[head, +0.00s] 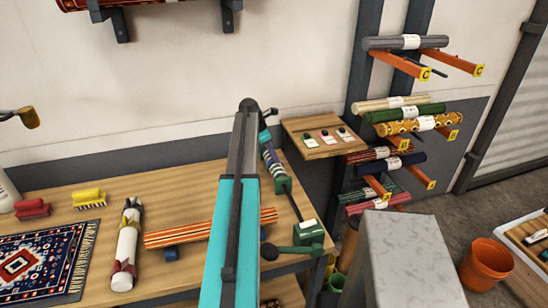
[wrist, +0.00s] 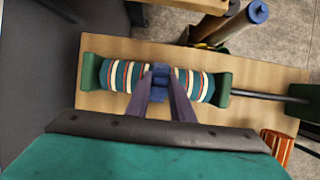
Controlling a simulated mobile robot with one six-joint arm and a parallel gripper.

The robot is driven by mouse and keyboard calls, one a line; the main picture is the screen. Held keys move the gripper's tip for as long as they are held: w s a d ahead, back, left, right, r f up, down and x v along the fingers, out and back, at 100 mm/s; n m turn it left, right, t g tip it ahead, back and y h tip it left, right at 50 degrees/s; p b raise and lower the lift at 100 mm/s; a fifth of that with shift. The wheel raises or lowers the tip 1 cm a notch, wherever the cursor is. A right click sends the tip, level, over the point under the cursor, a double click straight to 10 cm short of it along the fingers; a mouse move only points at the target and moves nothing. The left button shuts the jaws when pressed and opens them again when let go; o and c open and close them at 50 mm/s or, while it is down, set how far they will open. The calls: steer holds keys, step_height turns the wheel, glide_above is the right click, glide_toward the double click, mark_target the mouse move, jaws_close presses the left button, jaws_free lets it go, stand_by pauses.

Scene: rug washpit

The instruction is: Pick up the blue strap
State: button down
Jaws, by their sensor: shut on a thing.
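The blue strap (wrist: 160,69) is a short dark blue band across the middle of a striped rug roll (wrist: 116,76) in the wrist view. The roll has teal, white and red bands and lies between two green end holders (wrist: 224,89). My gripper (wrist: 162,87) is shut on the blue strap, one finger on each side of it. The strap is still against the roll as far as I can see. In the head view my teal arm hides part of the striped roll (head: 272,163), and the fingertips are not clear there.
The wooden table (head: 180,200) bears an orange striped roll (head: 170,235), a white roll (head: 127,245), brushes (head: 88,198) and a patterned rug (head: 42,262). A wall rack holds several rolls on orange arms (head: 450,62). An orange bucket (head: 487,262) stands on the floor at right.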

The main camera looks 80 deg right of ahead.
steer(key=shift+r, duration=0.1)
step_height(320, 180, up, 10)
steer(key=b, duration=0.3)
stand_by(0.3)
steer(key=shift+w, duration=0.1)
stand_by(0.5)
